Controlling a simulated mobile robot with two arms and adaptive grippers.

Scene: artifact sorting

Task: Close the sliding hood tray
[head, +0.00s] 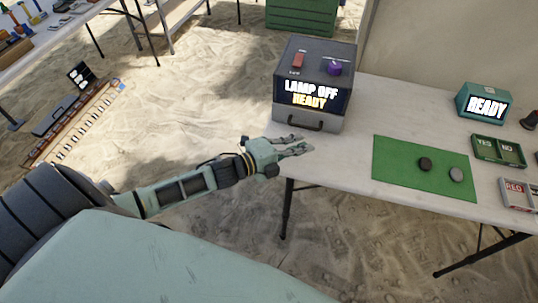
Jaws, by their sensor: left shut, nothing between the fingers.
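A dark hood box (315,62) stands at the left end of the white table. Its screen reads "LAMP OFF" and "READY". A grey tray front (328,125) with a dark handle (305,124) is below the screen. The tray looks about flush with the box; any small gap is too small to tell. My left gripper (304,148) is shut and empty, just in front of and below the handle, near the table's left edge. It appears apart from the handle. My right gripper is not in view.
A green mat (400,180) holds a dark stone (425,164) and a grey stone (456,174). Right of it are a teal "READY" display (484,104), a YES/NO tray (474,150) and a RED-labelled tray (507,195). The table between box and mat is clear.

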